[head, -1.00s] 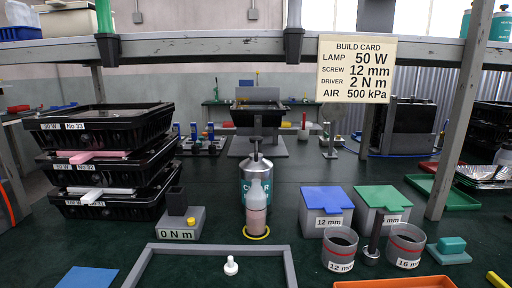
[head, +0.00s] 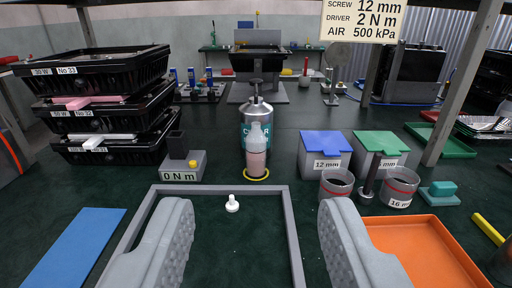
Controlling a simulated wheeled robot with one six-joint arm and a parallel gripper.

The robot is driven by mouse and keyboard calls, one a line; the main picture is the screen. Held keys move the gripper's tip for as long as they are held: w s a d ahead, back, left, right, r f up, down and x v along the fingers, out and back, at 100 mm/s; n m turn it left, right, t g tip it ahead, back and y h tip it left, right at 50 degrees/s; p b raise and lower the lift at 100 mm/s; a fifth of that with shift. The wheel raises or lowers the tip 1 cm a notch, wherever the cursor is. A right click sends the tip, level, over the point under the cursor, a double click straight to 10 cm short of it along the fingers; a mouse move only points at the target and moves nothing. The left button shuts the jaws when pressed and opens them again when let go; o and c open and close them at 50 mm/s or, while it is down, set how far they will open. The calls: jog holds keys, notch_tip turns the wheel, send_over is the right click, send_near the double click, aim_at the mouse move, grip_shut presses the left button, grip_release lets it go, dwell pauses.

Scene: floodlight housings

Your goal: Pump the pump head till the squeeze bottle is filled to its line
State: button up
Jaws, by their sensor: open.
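The translucent squeeze bottle (head: 256,152) stands upright in front of the canister, inside or on a yellow ring (head: 256,176). Its lower part looks pink; I cannot make out the fill line. A small white nozzle-like cap (head: 232,204) stands in the grey-framed area in front. My gripper (head: 258,215) is open and empty, its two grey fingers wide apart, short of the bottle and below it in the picture.
Stacked black housings (head: 95,105) and a grey 0 N m block (head: 183,165) stand left. Blue-lidded (head: 325,145) and green-lidded (head: 381,142) bins, two cups and an orange tray (head: 430,250) are right.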

grip_shut()
jog(key=w+r+g, duration=0.2)
jog(key=w+r, duration=0.1)
jog(key=w, duration=1)
jog(key=w+r+g, duration=0.2)
jog(key=w+r, duration=0.2)
jog(key=w, duration=0.9)
jog(key=w+f+g, duration=0.1)
jog(key=w+f, duration=0.1)
jog(key=w, duration=0.7)
jog(key=w+f+g, duration=0.1)
jog(key=w+f, duration=0.2)
jog(key=w, duration=0.6)
jog(key=w+f+g, duration=0.1)
jog(key=w+f, duration=0.2)
jog(key=w, duration=0.6)
jog(key=shift+d+f, duration=0.1)
jog(key=shift+f, duration=0.05)
